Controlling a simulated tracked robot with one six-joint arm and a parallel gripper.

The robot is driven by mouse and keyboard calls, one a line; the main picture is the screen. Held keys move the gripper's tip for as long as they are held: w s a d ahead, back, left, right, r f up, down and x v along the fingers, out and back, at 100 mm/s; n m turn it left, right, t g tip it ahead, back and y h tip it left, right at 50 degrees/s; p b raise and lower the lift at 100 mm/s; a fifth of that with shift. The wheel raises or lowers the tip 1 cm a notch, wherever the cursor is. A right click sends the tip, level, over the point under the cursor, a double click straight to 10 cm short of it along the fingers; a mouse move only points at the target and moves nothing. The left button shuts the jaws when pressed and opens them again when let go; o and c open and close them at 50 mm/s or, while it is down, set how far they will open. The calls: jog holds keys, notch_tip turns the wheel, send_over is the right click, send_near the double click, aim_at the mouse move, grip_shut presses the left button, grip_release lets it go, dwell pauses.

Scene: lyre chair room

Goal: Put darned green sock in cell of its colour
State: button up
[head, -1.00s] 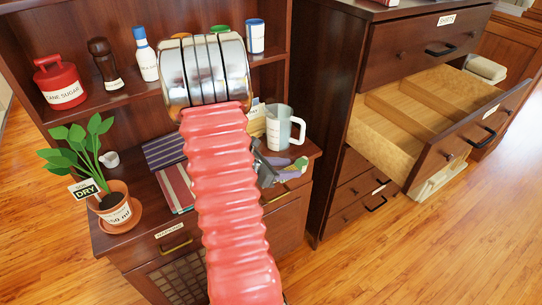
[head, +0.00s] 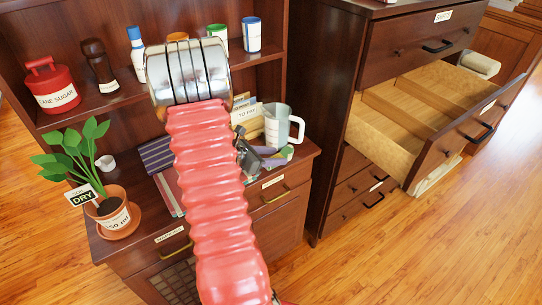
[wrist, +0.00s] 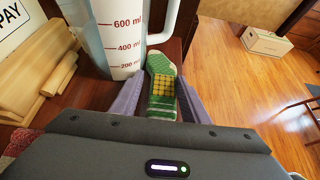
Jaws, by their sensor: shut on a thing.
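The darned green sock (wrist: 162,85) lies between the two grey-purple fingers of my gripper (wrist: 158,105) in the wrist view. It is green with pale stripes and a yellow checked darn. My gripper is shut on it. In the head view my gripper (head: 274,160) is at the right end of the cabinet top, just in front of the measuring jug, and only a bit of green sock (head: 288,152) shows. An open drawer (head: 430,105) with pale wooden dividers is at the right. No coloured markings on its cells can be made out.
The measuring jug (head: 277,125) stands right beside the sock; it also shows in the wrist view (wrist: 120,40). A potted plant (head: 112,213) and books (head: 160,155) are on the left of the cabinet top. Cans and bottles fill the shelf above. A box (wrist: 265,42) stands on the floor.

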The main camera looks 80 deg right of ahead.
jog(key=shift+s+f, duration=0.1)
jog(key=shift+s, duration=0.15)
jog(key=o, duration=0.7)
jog(key=shift+o, duration=0.2)
jog(key=shift+w+a+r, duration=0.3)
jog(key=shift+w+r, duration=0.05)
jog(key=shift+r, duration=0.05)
jog(key=v, duration=1.1)
